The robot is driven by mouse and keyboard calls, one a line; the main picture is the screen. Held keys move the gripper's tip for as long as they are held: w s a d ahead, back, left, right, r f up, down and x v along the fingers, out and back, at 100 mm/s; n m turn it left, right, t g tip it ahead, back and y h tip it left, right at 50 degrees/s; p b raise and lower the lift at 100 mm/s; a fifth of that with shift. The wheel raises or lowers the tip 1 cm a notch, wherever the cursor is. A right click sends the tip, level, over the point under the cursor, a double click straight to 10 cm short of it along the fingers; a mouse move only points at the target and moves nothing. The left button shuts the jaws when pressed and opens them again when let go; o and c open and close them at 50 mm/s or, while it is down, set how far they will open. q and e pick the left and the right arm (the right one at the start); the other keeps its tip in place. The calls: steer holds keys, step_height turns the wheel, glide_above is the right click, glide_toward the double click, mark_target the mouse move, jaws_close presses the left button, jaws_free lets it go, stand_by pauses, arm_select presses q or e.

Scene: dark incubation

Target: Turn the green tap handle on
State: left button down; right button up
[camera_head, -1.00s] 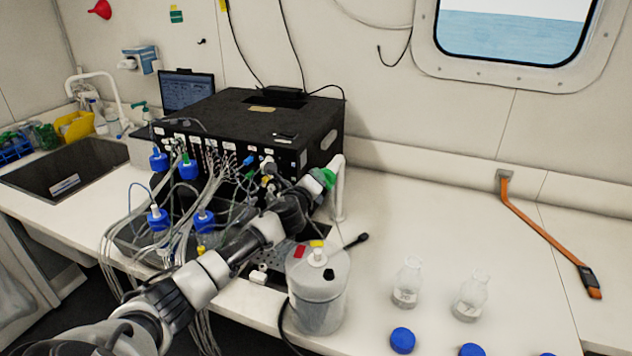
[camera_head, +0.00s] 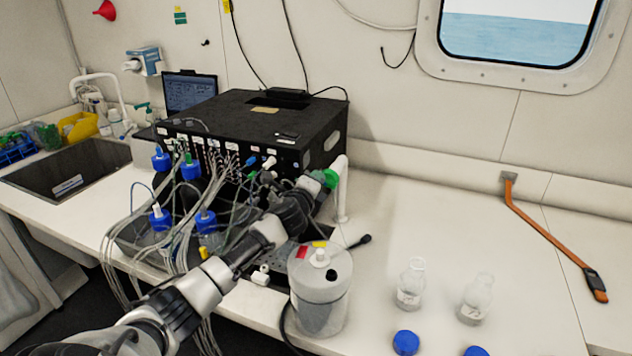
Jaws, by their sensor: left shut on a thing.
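The green tap handle (camera_head: 330,178) shows on a white upright tap (camera_head: 341,193) at the right front corner of the black box. My left arm reaches in from the lower left, and my left gripper (camera_head: 319,184) is at the green handle, shut on it. The fingers are dark and partly hide the handle, so its exact angle is hard to tell. My right gripper is not in view.
The black box (camera_head: 255,110) with many tubes and blue-capped bottles (camera_head: 160,217) stands left of the tap. A white canister (camera_head: 320,290) stands in front. Clear glass bottles (camera_head: 411,284) and blue caps (camera_head: 406,342) are on the right counter. The counter right of the tap is mostly clear.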

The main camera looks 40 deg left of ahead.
arm_select(q)
steer(key=c, duration=1.1)
jaws_free()
steer(key=shift+c, duration=0.2)
steer(key=shift+s, duration=0.1)
steer(key=b+v, duration=0.2)
steer(key=v, duration=0.8)
steer(key=shift+s, duration=0.3)
